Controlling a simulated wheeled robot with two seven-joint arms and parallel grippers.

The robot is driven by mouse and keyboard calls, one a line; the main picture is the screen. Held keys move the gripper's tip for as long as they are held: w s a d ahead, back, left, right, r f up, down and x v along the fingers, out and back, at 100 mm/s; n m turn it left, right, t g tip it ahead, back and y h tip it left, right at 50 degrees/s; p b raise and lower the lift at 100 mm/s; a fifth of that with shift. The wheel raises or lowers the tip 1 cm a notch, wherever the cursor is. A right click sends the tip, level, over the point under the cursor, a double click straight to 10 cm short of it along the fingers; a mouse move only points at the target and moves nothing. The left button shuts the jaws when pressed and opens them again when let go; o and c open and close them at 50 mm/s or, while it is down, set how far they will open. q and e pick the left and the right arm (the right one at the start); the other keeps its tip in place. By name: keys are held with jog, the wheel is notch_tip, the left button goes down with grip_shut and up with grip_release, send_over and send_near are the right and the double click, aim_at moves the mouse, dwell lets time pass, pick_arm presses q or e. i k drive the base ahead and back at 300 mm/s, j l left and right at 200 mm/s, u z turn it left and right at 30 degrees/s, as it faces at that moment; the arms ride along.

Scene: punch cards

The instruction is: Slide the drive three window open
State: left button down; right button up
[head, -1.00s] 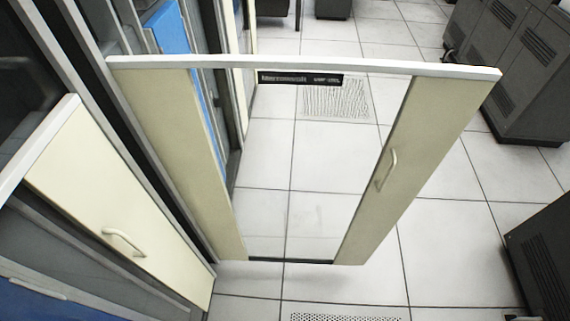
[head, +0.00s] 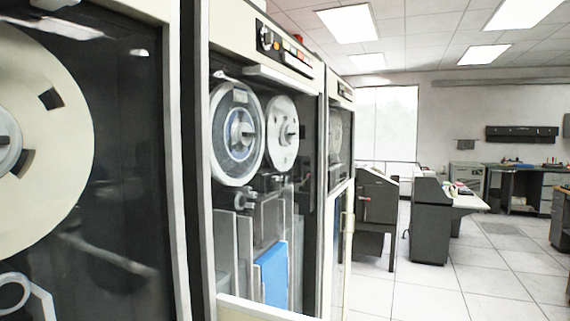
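A row of tape drives runs along the left. The nearest drive (head: 180,150) is cut off at the left and shows a big cream reel (head: 62,130). The middle drive (head: 232,52) has two reels, one with a blue ring (head: 236,120), above a blue part (head: 271,275); buttons sit on its top panel. A third, narrower drive (head: 341,90) stands beyond it. I cannot tell which one is drive three, or clearly whether its window is open. Neither gripper is in view.
Grey cabinets (head: 428,220) stand past the drives. A desk (head: 510,185) is at the far wall, and a bright window (head: 386,125) is at the back. The tiled floor (head: 480,280) at the right is open.

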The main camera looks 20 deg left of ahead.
aim_at(261, 70)
jog(key=l+z, duration=0.3)
jog(key=i+l+z, duration=0.25)
jog(key=l+z, duration=0.3)
jog(key=i+l+z, duration=0.3)
jog(key=i+l, duration=0.2)
jog(key=i+l+z, duration=0.3)
jog(key=i+l, duration=0.15)
jog(key=i+j+u, duration=0.15)
jog(key=i+u, duration=0.2)
jog(key=u, duration=0.15)
jog(key=i+u, duration=0.45)
jog(key=i+l+u, duration=0.1)
jog(key=i+u, duration=0.2)
jog(key=u, duration=0.2)
jog(key=i+l+u, duration=0.25)
jog(key=u, duration=0.2)
jog(key=i+j+u, duration=0.15)
jog(key=u, duration=0.3)
jog(key=i+u, duration=0.2)
jog(key=u, duration=0.3)
jog(key=i+u, duration=0.25)
jog(key=u, duration=0.2)
jog(key=i+u, duration=0.15)
jog(key=u, duration=0.3)
jog(key=i+l+u, duration=0.2)
jog(key=u, duration=0.25)
jog(key=i+l+u, duration=0.1)
jog(key=u, duration=0.4)
jog(key=l, duration=0.1)
